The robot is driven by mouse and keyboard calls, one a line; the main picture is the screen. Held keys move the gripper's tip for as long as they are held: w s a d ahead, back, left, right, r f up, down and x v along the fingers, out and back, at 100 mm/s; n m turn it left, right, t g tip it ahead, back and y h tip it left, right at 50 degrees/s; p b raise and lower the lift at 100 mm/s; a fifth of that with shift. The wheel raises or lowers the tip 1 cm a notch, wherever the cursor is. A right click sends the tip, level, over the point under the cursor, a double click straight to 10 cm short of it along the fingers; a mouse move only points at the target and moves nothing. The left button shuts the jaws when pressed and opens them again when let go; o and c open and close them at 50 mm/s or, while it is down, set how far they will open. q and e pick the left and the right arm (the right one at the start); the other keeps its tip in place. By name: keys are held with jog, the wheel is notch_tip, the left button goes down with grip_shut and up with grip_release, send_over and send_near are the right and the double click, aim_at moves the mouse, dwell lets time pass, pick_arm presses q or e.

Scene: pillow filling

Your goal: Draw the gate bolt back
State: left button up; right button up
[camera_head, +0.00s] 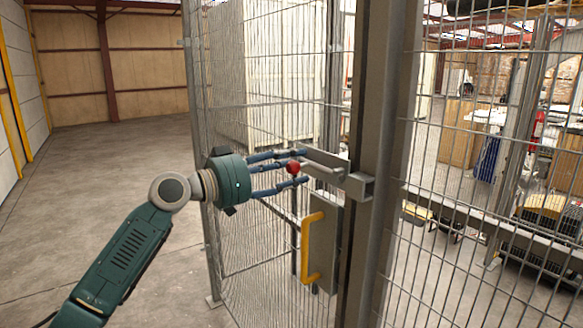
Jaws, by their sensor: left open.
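The gate (265,110) is a grey wire-mesh panel beside a thick grey post (372,130). A grey metal bolt (327,172) runs across to a bracket (360,187) on the post. A red knob (293,168) shows at the bolt's left end. My left gripper (298,168) reaches in from the left at the bolt's height. Its blue fingers are spread above and below the red knob; I cannot tell whether they touch it. A yellow handle (311,248) is on a grey plate below the bolt. My right gripper is not in view.
Mesh fencing (470,200) continues to the right of the post, with boxes and equipment behind it. The concrete floor (110,190) at the left is clear. A large pale crate (290,75) stands behind the gate mesh.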

pick_arm(q)
jog(key=shift+s, duration=0.1)
jog(key=v, duration=1.2)
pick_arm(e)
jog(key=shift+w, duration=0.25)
